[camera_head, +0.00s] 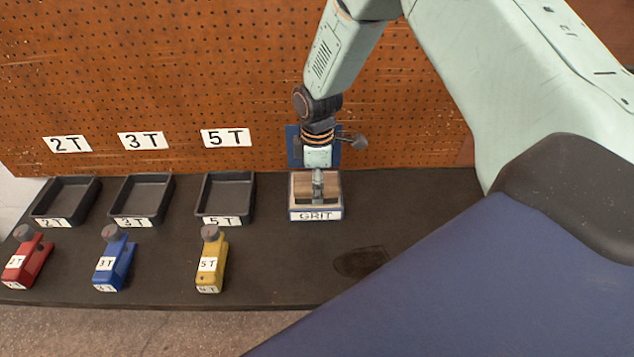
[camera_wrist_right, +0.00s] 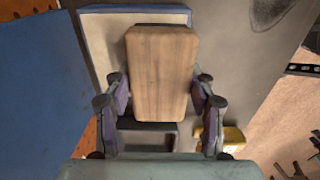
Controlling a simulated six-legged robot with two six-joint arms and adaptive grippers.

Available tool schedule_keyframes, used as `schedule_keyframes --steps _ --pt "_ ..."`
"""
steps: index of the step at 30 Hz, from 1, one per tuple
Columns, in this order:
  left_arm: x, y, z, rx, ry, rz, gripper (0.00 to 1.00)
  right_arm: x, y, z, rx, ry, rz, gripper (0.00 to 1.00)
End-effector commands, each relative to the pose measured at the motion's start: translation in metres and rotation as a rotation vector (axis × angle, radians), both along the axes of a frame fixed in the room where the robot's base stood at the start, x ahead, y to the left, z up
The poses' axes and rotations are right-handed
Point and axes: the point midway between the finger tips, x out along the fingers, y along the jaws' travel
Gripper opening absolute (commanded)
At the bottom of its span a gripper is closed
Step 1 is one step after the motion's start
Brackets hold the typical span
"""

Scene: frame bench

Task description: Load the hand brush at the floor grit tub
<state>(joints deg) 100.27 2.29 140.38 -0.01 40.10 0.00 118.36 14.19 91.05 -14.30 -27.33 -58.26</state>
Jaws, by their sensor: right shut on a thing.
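The grit tub (camera_head: 316,215) is a small blue box with a white GRIT label, at the right of the dark bench. Its pale inside and blue rim show in the wrist view (camera_wrist_right: 95,30). My right gripper (camera_head: 318,177) points down over the tub. It is shut on the hand brush, a plain wooden block (camera_wrist_right: 160,70) held between its fingers (camera_wrist_right: 160,95). In the head view the brush (camera_head: 304,188) is at the tub's opening. Its underside is hidden, so I cannot tell whether it touches the grit. My left gripper is in neither view.
Three black trays labelled 2T (camera_head: 66,200), 3T (camera_head: 142,198) and 5T (camera_head: 225,197) stand left of the tub. Before them are red (camera_head: 33,258), blue (camera_head: 122,262) and yellow (camera_head: 212,265) labelled tools. A pegboard (camera_head: 200,70) rises behind. The bench is clear right of the tub.

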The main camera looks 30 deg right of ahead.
Motion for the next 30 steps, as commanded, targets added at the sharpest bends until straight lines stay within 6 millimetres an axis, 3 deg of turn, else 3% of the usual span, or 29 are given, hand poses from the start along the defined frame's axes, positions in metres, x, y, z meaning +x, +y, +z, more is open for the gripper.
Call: schedule_keyframes --steps 30 --pt "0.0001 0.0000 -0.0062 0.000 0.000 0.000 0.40 0.0004 0.0001 -0.0093 -0.001 -0.001 0.000 0.30"
